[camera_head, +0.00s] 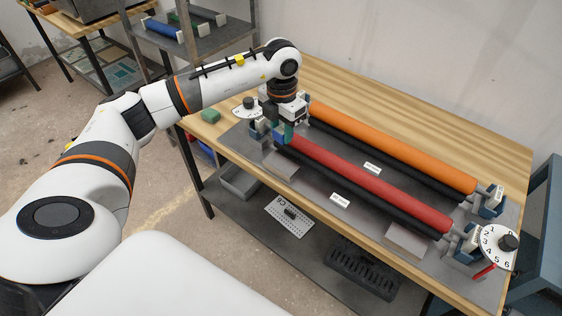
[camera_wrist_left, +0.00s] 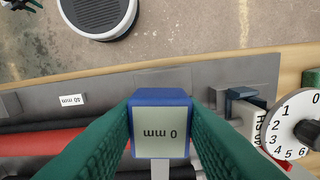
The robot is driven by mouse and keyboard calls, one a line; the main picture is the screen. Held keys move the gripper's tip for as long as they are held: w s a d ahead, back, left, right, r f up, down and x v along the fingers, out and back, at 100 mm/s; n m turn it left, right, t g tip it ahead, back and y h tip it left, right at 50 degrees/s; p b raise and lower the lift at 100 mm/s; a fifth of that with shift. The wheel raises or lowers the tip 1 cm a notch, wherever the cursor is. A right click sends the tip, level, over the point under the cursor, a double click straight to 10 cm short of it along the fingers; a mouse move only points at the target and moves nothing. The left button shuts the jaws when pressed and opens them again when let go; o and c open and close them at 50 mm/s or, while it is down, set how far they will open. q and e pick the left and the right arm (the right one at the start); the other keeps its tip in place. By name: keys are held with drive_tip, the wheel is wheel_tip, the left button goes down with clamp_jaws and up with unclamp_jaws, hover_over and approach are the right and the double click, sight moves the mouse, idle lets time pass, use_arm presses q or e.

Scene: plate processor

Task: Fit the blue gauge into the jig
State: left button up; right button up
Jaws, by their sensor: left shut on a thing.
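My left gripper (camera_head: 284,134) is at the left end of the red roller (camera_head: 365,184) in the head view. In the left wrist view its green fingers (camera_wrist_left: 160,140) are shut on a blue gauge (camera_wrist_left: 160,97) with a pale face marked "0 mm", upside down there. A bit of blue (camera_head: 279,138) shows below the gripper in the head view. The gauge is over or at the roller end mounts; I cannot tell if it touches them. No part is clearly identifiable as the jig. My right gripper is not in view.
An orange roller (camera_head: 390,145) lies behind the red one on a grey base. Numbered dials stand at the left end (camera_head: 246,107) and right end (camera_head: 497,247); one shows in the wrist view (camera_wrist_left: 295,125). A green block (camera_head: 210,116) sits on the table's left edge. Bare wood lies behind.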

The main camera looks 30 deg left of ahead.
use_arm(q)
drive_tip(key=shift+w+a+n, duration=0.1)
drive_tip(key=shift+a+n, duration=0.15)
drive_tip(key=shift+n, duration=0.35)
drive_tip(key=shift+f, duration=0.45)
drive_tip(key=p, duration=0.2)
hover_over(280, 164)
wheel_tip(280, 164, down, 5)
drive_tip(key=shift+f, duration=0.1)
wheel_tip(280, 164, down, 4)
drive_tip(key=shift+r+p, duration=0.2)
drive_tip(key=shift+p, duration=0.2)
drive_tip(key=shift+f, duration=0.2)
drive_tip(key=shift+f+b, duration=0.4)
drive_tip(key=shift+b, duration=0.05)
drive_tip(key=o, duration=1.1)
drive_tip(key=shift+r, duration=0.1)
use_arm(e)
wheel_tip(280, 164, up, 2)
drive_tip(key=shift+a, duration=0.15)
